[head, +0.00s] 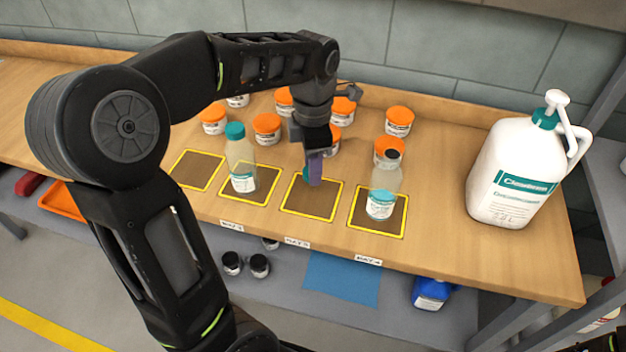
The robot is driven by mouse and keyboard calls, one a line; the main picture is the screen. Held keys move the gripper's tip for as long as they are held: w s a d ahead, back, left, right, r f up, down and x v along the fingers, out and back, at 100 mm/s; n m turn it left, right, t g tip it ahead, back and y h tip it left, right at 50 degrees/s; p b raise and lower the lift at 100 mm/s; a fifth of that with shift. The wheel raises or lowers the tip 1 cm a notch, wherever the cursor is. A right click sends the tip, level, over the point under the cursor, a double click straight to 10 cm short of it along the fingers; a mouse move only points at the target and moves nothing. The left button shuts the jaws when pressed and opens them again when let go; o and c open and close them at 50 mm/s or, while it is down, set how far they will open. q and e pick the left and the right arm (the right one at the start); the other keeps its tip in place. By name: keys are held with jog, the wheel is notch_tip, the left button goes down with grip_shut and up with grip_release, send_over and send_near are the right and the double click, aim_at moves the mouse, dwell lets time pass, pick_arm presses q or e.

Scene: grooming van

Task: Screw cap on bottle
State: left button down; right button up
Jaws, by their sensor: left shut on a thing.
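My left gripper (314,168) is above the third mat (312,199) from the left. It is shut on a small teal cap (308,175), mostly hidden by the purplish fingers. A clear bottle (386,183) with a teal label and a dark top stands upright on the rightmost mat (375,226), right of my gripper. Another clear bottle (241,163) with a teal cap on it stands upright on the second mat (263,190), left of my gripper. My right gripper is not in view.
Several orange-lidded jars (267,128) stand behind the mats, some close behind my left gripper. A large white pump jug (517,170) stands at the right. The leftmost mat (198,170) is empty. A lower shelf holds dark jars (259,266) and a blue container (431,293).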

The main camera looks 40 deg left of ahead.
pick_arm(q)
jog(key=shift+r, duration=1.55)
